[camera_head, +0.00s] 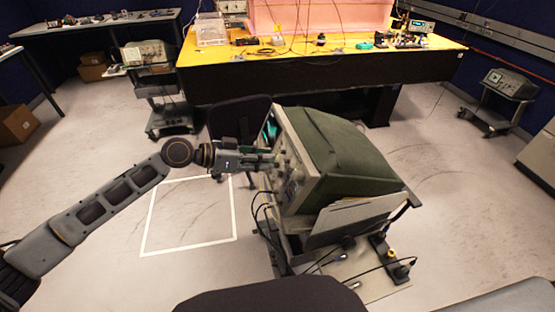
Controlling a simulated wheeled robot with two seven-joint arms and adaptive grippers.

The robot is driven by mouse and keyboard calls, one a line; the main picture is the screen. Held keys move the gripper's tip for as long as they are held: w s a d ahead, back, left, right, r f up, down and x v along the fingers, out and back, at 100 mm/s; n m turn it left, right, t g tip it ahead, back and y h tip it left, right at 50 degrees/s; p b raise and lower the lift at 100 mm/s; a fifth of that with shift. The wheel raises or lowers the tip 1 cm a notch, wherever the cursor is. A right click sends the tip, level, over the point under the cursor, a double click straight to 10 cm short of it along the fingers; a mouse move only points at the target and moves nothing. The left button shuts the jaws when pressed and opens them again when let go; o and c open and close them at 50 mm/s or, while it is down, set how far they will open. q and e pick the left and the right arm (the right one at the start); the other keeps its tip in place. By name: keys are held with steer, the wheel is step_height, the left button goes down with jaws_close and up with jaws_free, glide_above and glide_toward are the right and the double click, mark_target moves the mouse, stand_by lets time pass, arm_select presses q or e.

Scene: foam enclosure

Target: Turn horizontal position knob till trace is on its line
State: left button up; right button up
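An oscilloscope (345,150) with a green cover stands tilted on a cart in the middle of the head view, its front panel (292,172) turned to the left. Its screen (271,128) shows as a narrow greenish strip at a steep angle. The trace and its line cannot be made out. My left gripper (268,160) reaches in from the left with its fingertips at the front panel, just below the screen. The horizontal position knob is too small or hidden behind the fingers. Whether the fingers are closed on a knob cannot be told. My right gripper is not in view.
Cables (262,225) hang at the cart's left side. A white square outline (149,222) is marked on the floor to the left. A yellow-topped bench (225,55) stands behind, with a dark chair (235,117) before it. Another instrument cart (490,121) stands at right.

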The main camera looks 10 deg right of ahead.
mark_target(287, 161)
arm_select(q)
steer(key=x, duration=0.4)
steer(key=shift+d+f, duration=0.1)
steer(key=shift+d, duration=0.2)
steer(key=c, duration=0.4)
jaws_close()
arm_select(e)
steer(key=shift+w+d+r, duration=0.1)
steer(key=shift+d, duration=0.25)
